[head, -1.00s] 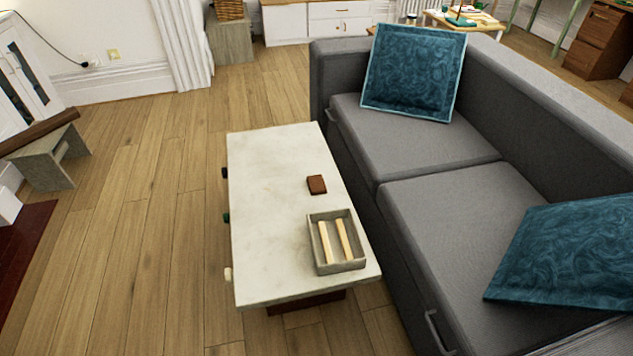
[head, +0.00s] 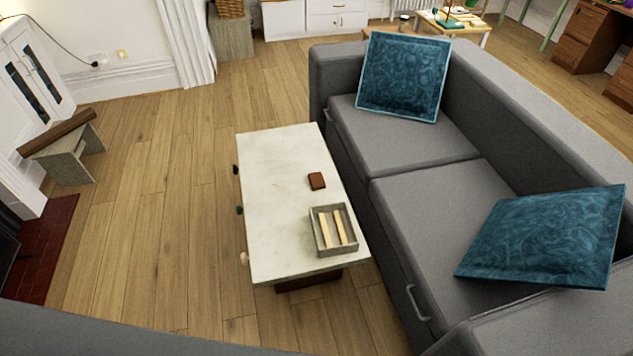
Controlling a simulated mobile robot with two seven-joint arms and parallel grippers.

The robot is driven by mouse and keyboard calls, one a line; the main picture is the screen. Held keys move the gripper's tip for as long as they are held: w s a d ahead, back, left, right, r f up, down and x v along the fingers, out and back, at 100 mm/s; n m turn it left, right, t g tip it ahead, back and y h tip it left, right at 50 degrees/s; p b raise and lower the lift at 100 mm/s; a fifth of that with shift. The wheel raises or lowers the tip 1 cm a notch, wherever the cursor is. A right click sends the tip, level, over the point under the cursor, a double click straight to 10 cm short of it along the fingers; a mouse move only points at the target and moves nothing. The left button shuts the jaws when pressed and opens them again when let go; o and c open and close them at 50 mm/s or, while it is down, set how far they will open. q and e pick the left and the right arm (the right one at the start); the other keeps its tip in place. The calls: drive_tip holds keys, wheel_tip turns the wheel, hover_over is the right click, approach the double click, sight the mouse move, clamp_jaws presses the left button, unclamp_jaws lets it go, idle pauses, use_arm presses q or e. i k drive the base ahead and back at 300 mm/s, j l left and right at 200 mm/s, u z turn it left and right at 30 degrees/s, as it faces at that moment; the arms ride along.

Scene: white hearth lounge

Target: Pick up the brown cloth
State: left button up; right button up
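A small, brown, folded-looking square (head: 317,181), which fits the brown cloth, lies flat on the white coffee table (head: 272,190). It sits right of the table's middle, just beyond a grey tray (head: 322,246) and apart from it. Neither of my grippers shows in the head view, so I cannot see what they hold.
The tray holds two pale sticks. A grey sofa (head: 420,215) with two teal cushions (head: 404,77) stands close along the table's right side. A grey surface (head: 120,335) crosses the lower left. Wooden floor (head: 160,220) left of the table is clear. A small bench (head: 70,165) stands at the left.

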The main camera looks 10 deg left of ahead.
sight(315, 179)
drive_tip(key=k, duration=0.6)
drive_tip(key=z, duration=3.25)
drive_tip(key=k+j, duration=0.4)
drive_tip(key=j, duration=0.15)
drive_tip(key=k+j, duration=0.35)
drive_tip(key=j, duration=0.15)
drive_tip(key=k+j, duration=0.4)
drive_tip(key=j, duration=0.15)
drive_tip(key=k+j, duration=0.35)
drive_tip(key=j, duration=0.2)
drive_tip(key=k+j, duration=0.4)
drive_tip(key=j+z, duration=0.05)
drive_tip(key=j, duration=0.05)
